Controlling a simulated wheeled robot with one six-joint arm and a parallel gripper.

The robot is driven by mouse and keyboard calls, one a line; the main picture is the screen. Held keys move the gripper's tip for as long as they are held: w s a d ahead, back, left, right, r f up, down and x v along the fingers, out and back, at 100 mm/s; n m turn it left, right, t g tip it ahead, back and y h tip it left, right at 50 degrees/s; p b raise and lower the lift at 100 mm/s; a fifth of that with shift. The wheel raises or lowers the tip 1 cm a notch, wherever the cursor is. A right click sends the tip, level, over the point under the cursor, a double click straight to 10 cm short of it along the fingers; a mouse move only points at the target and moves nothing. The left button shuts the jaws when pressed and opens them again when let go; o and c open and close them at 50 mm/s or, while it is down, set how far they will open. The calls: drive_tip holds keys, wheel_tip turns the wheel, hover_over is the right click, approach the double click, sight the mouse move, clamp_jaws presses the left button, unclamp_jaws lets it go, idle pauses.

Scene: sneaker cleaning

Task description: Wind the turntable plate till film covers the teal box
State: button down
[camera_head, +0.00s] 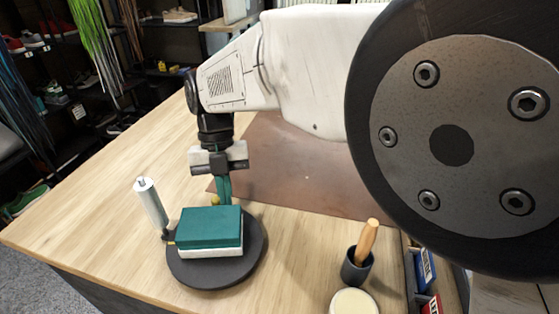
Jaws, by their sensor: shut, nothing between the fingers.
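A teal box (210,226) with a white lower part (209,250) sits on the dark round turntable plate (232,272) near the left of the table. A white film roll (150,203) stands upright on a post at the plate's left. The box top looks bare teal; whether clear film lies on its sides I cannot tell. My gripper (225,201) points down just behind the box, near the plate's back edge. Its fingers are shut and hold nothing.
A brown mat (290,170) covers the table behind the plate. A dark cup (356,268) with a wooden handle (368,236) and a pale round tin (354,302) stand at right. The wooden table (100,215) is clear at left. My arm hides the back right.

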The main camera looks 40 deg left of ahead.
drive_tip(key=shift+s+a+n+t+h, duration=0.25)
drive_tip(key=shift+a+n, duration=0.2)
drive_tip(key=shift+n, duration=0.25)
drive_tip(key=shift+s+a+n+t+h, duration=0.15)
drive_tip(key=shift+s+a+n, duration=0.25)
drive_tip(key=shift+n, duration=0.3)
drive_tip(key=shift+a+r, duration=0.1)
